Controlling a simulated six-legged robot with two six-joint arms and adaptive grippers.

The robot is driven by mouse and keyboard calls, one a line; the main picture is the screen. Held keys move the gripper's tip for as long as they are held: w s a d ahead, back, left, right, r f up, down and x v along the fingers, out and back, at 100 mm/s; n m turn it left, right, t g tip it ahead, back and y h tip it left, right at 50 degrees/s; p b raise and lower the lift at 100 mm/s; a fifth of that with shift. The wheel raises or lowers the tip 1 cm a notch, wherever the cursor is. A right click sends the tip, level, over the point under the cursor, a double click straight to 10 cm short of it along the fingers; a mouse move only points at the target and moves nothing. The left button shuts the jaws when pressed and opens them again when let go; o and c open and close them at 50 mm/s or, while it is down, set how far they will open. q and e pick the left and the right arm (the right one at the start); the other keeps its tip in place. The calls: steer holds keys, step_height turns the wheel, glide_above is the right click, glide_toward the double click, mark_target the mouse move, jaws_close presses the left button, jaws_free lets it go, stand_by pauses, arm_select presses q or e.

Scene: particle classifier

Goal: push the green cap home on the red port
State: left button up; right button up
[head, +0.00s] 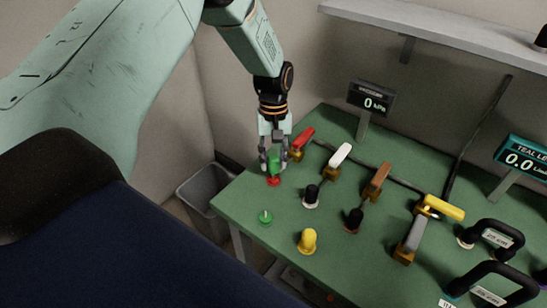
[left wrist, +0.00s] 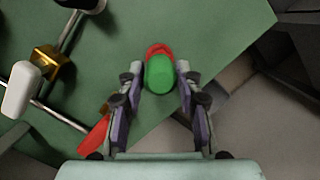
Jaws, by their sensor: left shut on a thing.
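My left gripper (head: 273,160) points down near the far left edge of the green table. It is shut on the green cap (head: 274,165), which also shows between the fingers in the left wrist view (left wrist: 160,75). The red port (head: 273,182) is directly below the cap in the head view. In the left wrist view, a red rim of the port (left wrist: 159,49) shows just beyond the cap. I cannot tell whether the cap touches the port or how far down it sits. My right gripper is not in view.
A red-handled valve (head: 303,138) stands close beside my left gripper. A bare green port (head: 265,217), a yellow cap (head: 308,240) and black caps (head: 311,193) stand nearer the front. A grey bin (head: 203,192) is off the table's left edge.

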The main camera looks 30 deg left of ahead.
mark_target(273, 167)
arm_select(q)
steer(key=shift+f+b, duration=0.7)
steer(key=shift+f, duration=0.85)
steer(key=o, duration=1.1)
steer(key=shift+o, duration=0.2)
steer(key=shift+r, duration=0.15)
step_height(273, 167, up, 12)
steer(key=w+a, duration=0.1)
steer(key=shift+w+f, duration=0.2)
steer(key=shift+w, duration=0.2)
steer(key=shift+s, duration=0.1)
